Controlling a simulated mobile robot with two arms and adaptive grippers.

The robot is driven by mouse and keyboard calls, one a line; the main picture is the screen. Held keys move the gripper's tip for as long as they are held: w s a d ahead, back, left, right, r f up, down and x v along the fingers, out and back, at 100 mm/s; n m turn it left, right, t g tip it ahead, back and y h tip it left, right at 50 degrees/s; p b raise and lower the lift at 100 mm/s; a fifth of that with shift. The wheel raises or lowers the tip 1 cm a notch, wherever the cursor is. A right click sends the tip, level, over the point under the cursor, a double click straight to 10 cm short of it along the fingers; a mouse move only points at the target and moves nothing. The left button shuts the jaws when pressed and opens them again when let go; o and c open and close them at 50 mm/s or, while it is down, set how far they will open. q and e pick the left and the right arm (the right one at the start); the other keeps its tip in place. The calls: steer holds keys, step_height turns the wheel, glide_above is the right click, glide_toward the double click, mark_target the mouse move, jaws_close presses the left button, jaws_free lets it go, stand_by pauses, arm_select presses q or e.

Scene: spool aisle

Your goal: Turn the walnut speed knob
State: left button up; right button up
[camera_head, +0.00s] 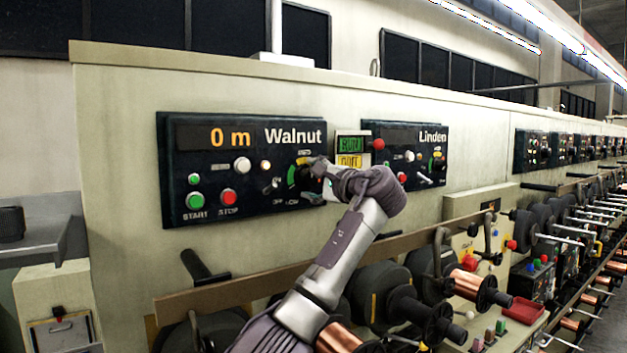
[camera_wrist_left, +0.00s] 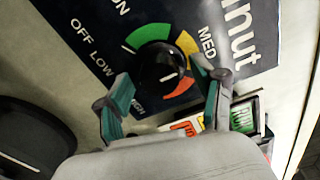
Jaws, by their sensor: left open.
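The Walnut panel (camera_head: 250,195) is dark, with an orange "0 m" readout. Its black round speed knob (camera_wrist_left: 158,62) is ringed by green, yellow and red arcs in the left wrist view, with OFF, LOW and MED lettering beside it. A short pale mark shows on the knob's face. My left gripper (camera_head: 312,178) is at the panel's right end and hides most of the knob in the head view. In the left wrist view its open fingers (camera_wrist_left: 160,80) stand on either side of the knob; contact is not clear.
START (camera_head: 194,200) and STOP (camera_head: 228,196) buttons and a small toggle lie left of the knob. A green and yellow sign (camera_head: 350,152) and the Linden panel (camera_head: 408,138) are to the right. Copper spools (camera_head: 467,283) and a rail stand below.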

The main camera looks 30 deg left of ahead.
arm_select(q)
steer(key=v, duration=1.2)
steer(key=shift+f, duration=0.1)
